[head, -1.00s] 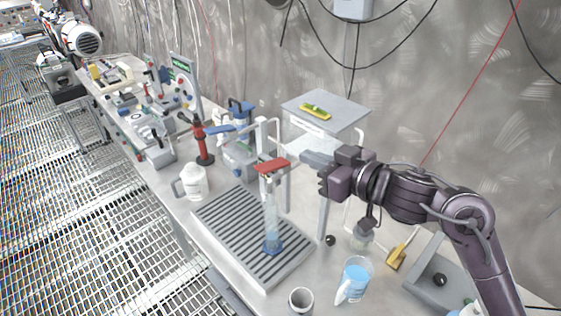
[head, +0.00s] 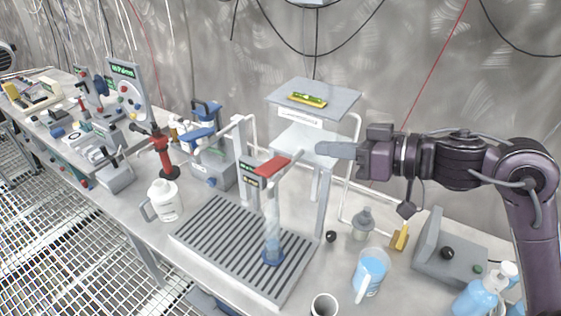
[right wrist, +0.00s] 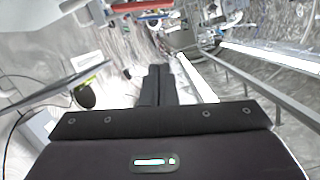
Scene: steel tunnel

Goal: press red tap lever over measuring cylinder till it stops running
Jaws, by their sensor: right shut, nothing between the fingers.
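The red tap lever (head: 272,164) sits on top of a tap post at the back of the drip tray. The measuring cylinder (head: 271,238), clear with a blue foot, stands upright under it on the grey slatted drip tray (head: 215,245). I cannot tell its water level or whether water is running. My right gripper (head: 320,150) is shut and empty, its fingers pointing left, just right of the lever's end with a small gap in the picture. Its closed fingers also show in the right wrist view (right wrist: 156,80). My left gripper is out of view.
A raised shelf (head: 318,98) with a yellow-green object stands behind the tap. Blue-capped apparatus (head: 212,165) is left of the tap.

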